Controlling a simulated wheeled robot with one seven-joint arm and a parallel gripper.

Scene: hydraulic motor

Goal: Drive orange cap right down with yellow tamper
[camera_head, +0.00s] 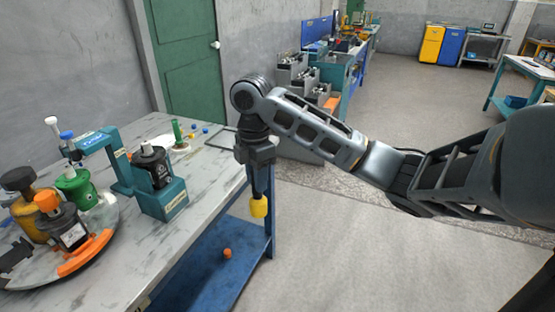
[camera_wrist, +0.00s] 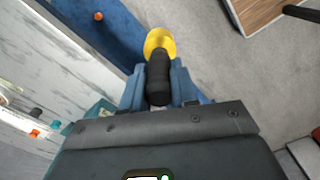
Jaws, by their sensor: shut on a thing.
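My gripper (camera_head: 258,165) is shut on the dark handle of the yellow tamper (camera_head: 259,206), past the right edge of the table. The tamper hangs with its yellow head down. In the wrist view, the tamper's black handle lies between the fingers of my gripper (camera_wrist: 158,88), and its yellow head (camera_wrist: 160,42) points away from me. An orange cap (camera_head: 47,201) sits on top of a dark motor (camera_head: 67,230) on the round plate at the left, far from the tamper. How deep the cap sits cannot be told.
The round plate (camera_head: 108,212) also carries a green-topped motor (camera_head: 77,187), a yellow body with a dark knob (camera_head: 22,205) and an orange curved piece (camera_head: 88,253). A teal fixture (camera_head: 163,200) holds another black motor. A small orange piece (camera_head: 227,253) lies on the blue lower shelf (camera_head: 205,270).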

